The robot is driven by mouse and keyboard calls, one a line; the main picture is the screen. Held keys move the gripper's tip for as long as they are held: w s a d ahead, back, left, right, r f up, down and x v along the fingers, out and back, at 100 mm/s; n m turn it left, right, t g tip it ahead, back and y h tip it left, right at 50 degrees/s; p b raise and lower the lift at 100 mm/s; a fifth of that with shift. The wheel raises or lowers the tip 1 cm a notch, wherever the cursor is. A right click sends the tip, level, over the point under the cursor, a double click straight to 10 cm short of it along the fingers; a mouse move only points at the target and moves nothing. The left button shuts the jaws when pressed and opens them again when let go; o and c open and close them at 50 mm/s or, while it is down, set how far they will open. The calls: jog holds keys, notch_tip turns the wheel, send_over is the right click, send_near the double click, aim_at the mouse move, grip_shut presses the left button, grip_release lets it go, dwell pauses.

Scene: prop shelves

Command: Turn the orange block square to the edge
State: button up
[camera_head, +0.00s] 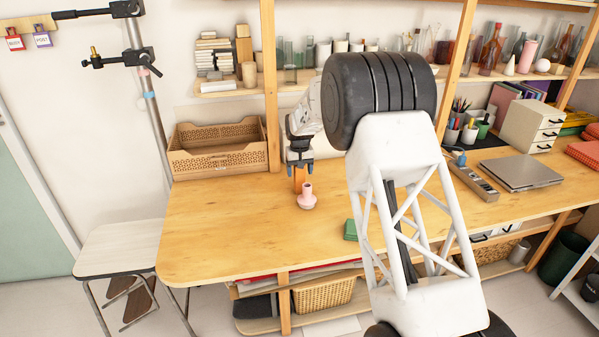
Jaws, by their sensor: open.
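The orange block (299,181) stands on the wooden table (225,235), partly hidden behind a small pink vase. My gripper (300,167) points down with its blue fingertips apart, one to each side of the block's upper part in the picture. I cannot tell whether the fingers touch the block or are just above or in front of it. The block's turn relative to the table edge is too small to judge.
The pink vase (307,201) stands close in front of the block. A green block (350,230) lies nearer the front edge, beside my arm. A brown crate (215,162) stands at the back left. A laptop (522,173) lies at right. The table's left part is clear.

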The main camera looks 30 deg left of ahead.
jog(key=shift+r, duration=3.65)
